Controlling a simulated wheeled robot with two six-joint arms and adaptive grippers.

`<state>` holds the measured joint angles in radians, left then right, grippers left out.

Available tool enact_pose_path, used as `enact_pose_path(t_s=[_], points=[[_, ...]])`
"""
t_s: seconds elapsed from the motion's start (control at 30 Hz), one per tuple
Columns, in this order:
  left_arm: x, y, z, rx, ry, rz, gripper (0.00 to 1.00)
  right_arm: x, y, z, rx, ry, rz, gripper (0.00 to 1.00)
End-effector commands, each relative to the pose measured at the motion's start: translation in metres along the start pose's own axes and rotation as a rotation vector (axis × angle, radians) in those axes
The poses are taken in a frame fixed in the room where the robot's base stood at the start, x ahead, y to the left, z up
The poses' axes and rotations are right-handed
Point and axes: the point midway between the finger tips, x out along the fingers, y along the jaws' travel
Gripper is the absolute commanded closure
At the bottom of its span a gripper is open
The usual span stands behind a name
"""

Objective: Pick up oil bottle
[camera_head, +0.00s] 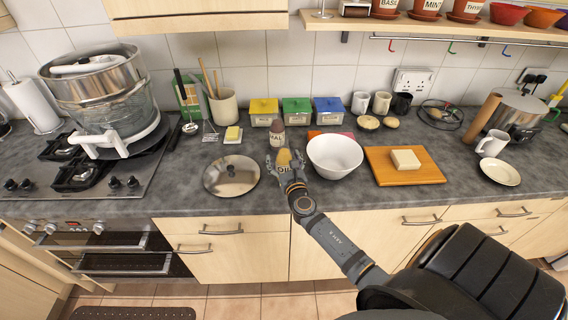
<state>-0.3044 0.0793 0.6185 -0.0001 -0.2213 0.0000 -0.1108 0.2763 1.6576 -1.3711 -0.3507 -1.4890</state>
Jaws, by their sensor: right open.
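The oil bottle (284,158) is a small yellow bottle on the grey counter, in the middle of the head view. Its label is partly covered by my gripper. My right gripper (285,162) reaches in from the lower right, open, with a finger on each side of the bottle. I cannot tell whether the fingers touch it. My left gripper is not in view.
A bottle with a dark cap (277,134) stands just behind. A white bowl (335,157) is close on the right, and a round metal lid (231,176) lies on the left. A wooden board (390,177) holds a pale block.

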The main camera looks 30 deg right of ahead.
Motion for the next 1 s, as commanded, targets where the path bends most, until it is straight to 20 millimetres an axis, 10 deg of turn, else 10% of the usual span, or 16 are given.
enact_pose_path(t_s=[0.13,0.63,1.0], points=[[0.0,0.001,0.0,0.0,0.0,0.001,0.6,0.0,0.0,0.0,0.0,0.0,0.0,0.21],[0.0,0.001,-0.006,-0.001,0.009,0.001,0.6,-0.001,0.0,-0.001,0.0,0.001,0.0,0.89],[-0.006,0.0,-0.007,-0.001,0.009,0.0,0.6,0.0,0.0,0.01,0.0,-0.002,0.0,0.91]])
